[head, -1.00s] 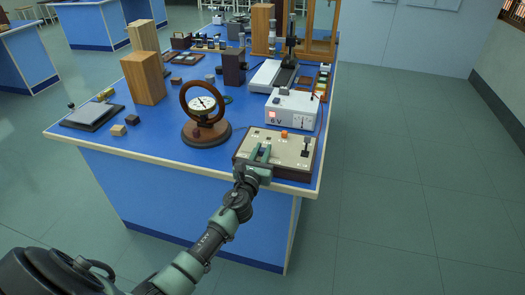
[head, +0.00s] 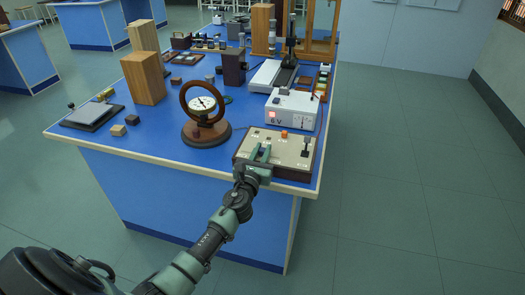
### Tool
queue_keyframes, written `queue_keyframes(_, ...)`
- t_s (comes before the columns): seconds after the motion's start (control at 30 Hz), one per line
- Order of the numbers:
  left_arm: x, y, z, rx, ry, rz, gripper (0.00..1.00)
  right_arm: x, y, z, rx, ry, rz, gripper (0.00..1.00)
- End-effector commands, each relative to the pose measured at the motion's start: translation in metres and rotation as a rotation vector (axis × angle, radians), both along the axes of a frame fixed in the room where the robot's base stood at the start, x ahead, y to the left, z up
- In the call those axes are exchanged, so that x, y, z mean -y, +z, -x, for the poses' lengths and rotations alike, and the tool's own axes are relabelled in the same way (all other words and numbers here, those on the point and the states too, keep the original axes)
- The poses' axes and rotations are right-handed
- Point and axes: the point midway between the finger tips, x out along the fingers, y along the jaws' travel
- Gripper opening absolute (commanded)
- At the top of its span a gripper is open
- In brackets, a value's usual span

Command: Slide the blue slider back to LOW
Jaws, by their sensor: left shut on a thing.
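The control box (head: 285,162) has a cream top and brown sides and sits at the near right corner of the blue bench. On its top I see an orange knob (head: 284,134) and a dark lever (head: 306,146) at the right. My left gripper (head: 262,152) reaches over the left part of the box top from the front edge. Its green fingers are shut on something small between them. The blue slider cannot be made out; the fingers cover that spot. The LOW marking is too small to read. My right gripper is not in view.
A round dial on a wooden stand (head: 205,113) is just left of the box. A white power supply (head: 292,108) stands right behind it. A wooden block (head: 144,77) and other apparatus are further back. The bench front edge (head: 200,164) is clear.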

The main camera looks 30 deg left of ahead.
Motion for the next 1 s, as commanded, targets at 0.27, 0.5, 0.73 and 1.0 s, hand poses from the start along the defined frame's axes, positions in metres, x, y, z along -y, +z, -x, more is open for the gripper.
queue_keyframes(0.27, -0.006, -0.001, 0.002, -0.003, 0.001, -0.002, 0.0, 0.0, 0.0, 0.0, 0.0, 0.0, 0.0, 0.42)
queue_keyframes(0.5, -0.054, -0.002, 0.013, -0.003, 0.004, -0.008, 0.0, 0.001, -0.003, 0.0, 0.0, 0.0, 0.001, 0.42)
queue_keyframes(0.73, -0.068, -0.001, 0.017, -0.001, 0.005, -0.001, 0.0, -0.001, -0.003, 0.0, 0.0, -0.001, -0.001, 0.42)
queue_keyframes(1.0, -0.068, 0.0, 0.016, -0.001, 0.007, -0.002, 0.39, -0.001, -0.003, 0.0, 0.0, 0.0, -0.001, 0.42)
